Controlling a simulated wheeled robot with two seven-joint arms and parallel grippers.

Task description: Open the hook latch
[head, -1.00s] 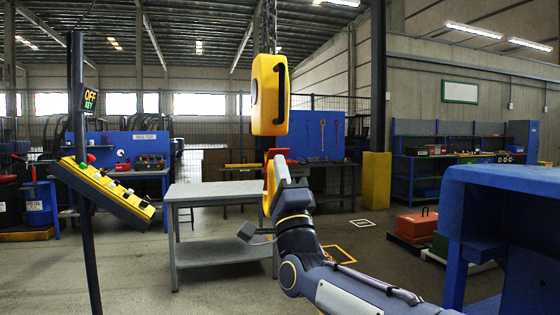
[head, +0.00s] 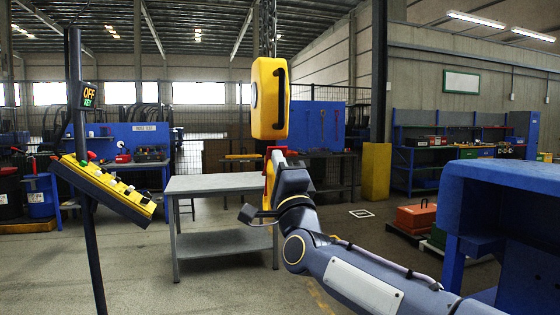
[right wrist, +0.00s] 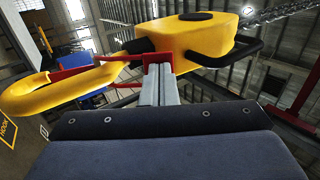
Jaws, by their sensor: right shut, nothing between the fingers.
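A yellow hook block (head: 269,98) hangs in the middle of the head view, with a black handle on its side. The yellow hook (right wrist: 50,92) hangs under it, and a red latch (right wrist: 92,71) runs from the block side across the hook's opening. In the head view the hook and red part are mostly hidden behind my right gripper (head: 276,162). In the right wrist view the fingers of that gripper (right wrist: 160,82) are together and empty, right beside the red latch and just below the block. I cannot tell whether they touch the latch. My left gripper is not in view.
A yellow control box (head: 105,190) on a dark post stands at the left. A grey workbench (head: 215,184) stands behind the hook. A blue structure (head: 500,200) stands close on the right. A chain (right wrist: 285,12) runs up from the block. Open floor lies at the lower left.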

